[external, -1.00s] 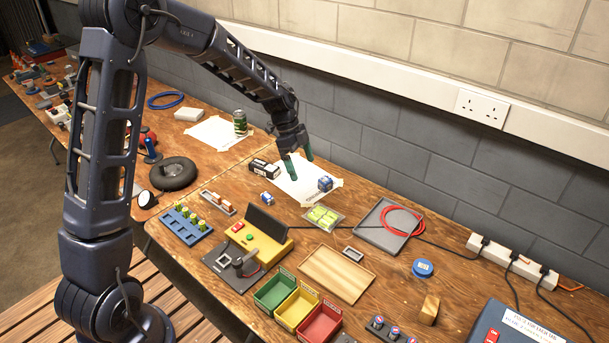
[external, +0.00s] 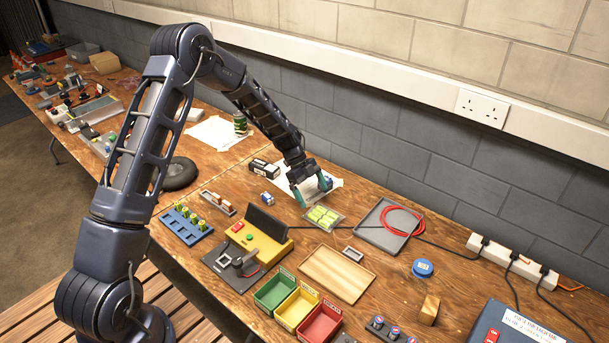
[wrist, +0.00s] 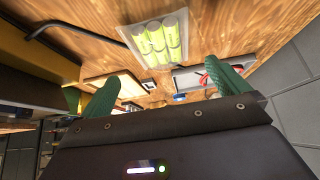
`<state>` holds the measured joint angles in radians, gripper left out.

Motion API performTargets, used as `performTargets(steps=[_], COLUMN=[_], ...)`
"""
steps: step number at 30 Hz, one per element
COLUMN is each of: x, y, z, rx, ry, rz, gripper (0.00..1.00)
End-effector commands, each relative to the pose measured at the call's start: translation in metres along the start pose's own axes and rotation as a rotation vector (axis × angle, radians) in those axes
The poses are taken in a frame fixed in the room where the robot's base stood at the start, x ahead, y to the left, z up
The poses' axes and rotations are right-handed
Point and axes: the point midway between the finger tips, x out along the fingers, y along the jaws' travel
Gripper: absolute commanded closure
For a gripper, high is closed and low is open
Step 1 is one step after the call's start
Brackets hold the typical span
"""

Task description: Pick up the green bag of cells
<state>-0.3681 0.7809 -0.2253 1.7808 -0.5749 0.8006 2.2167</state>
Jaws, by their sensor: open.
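The green bag of cells (external: 323,217) is a clear flat bag with several yellow-green cells, lying on the wooden bench. In the wrist view the bag (wrist: 158,40) is at the top centre, beyond my fingertips. My gripper (external: 312,193) is open and empty, with green fingers, just behind and slightly left of the bag in the external view. In the wrist view the two fingers of my gripper (wrist: 168,88) stand wide apart, with the bag between their lines and ahead of them. My gripper does not touch the bag.
A yellow block device (external: 262,240) stands left of the bag. A grey tray with a red cable (external: 385,225) lies to the right, and a wooden tray (external: 338,275) in front. A black cable runs close by.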

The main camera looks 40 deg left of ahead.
Motion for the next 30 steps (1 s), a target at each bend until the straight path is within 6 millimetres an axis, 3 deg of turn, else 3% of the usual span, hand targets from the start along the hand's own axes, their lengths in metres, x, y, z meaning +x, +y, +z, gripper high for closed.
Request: performTargets(steps=[3, 11, 21, 29, 30], x=[0.019, 0.036, 0.077, 0.081, 0.081], y=[0.0, 0.0, -0.001, -0.001, -0.001], z=[0.0, -0.001, -0.002, -0.001, -0.001], rx=[0.0, 0.0, -0.001, -0.001, -0.001], ry=[0.0, 0.0, 0.0, -0.001, -0.001], rz=[0.002, 0.002, 0.001, -0.001, -0.001], gripper=[0.0, 0.0, 0.0, 0.0, 0.06])
